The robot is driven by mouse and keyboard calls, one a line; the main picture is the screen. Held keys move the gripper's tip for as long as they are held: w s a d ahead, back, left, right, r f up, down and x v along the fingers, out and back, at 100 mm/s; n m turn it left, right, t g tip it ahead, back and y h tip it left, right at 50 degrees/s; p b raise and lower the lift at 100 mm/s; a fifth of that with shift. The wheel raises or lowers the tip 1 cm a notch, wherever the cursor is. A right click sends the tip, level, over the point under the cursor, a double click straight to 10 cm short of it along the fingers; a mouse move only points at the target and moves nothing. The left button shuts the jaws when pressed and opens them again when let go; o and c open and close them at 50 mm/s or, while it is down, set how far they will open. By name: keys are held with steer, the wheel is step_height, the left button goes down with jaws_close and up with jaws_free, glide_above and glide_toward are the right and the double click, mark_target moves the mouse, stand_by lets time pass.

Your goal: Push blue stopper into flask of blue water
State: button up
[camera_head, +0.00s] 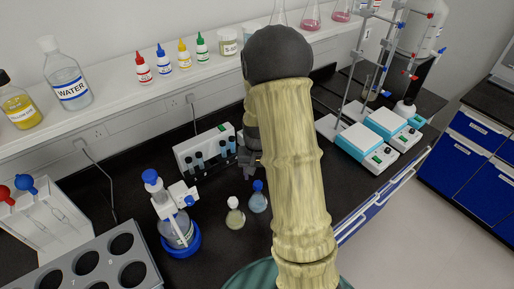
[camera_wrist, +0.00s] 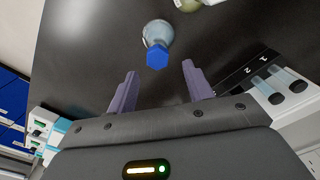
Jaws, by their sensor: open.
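The flask of pale blue water (camera_head: 258,203) stands upright on the black bench, with the blue stopper (camera_head: 258,186) at its top. In the wrist view the blue stopper (camera_wrist: 156,57) covers part of the flask (camera_wrist: 158,33). I cannot tell how deep the stopper sits. My gripper (camera_wrist: 157,80) is open and empty, its two purple fingers apart on either side of the stopper's line, short of it. In the head view my gripper (camera_head: 254,160) is partly hidden behind my arm, just behind the flask.
A flask of yellowish liquid with a pale stopper (camera_head: 235,215) stands close to the left. A white tube rack (camera_head: 205,150) is behind. A blue-based bottle dispenser (camera_head: 178,235) stands further left, a grey holed rack (camera_head: 75,262) at front left, and hotplates (camera_head: 365,146) at right.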

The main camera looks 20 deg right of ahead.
step_height(320, 180, up, 13)
steer(key=b, duration=0.1)
steer(key=shift+r+b, duration=0.2)
steer(key=shift+b, duration=0.1)
stand_by(0.7)
steer(key=s+a+f+n+t, duration=0.1)
steer(key=s+a+f+n, duration=0.1)
steer(key=s+a, duration=0.2)
steer(key=s+a+f+n+t, duration=0.1)
steer(key=s+a+n, duration=0.2)
steer(key=s+a, duration=0.2)
steer(key=s, duration=0.3)
steer(key=shift+a+f+t, duration=0.2)
steer(key=shift+f+t, duration=0.1)
steer(key=shift+f, duration=0.05)
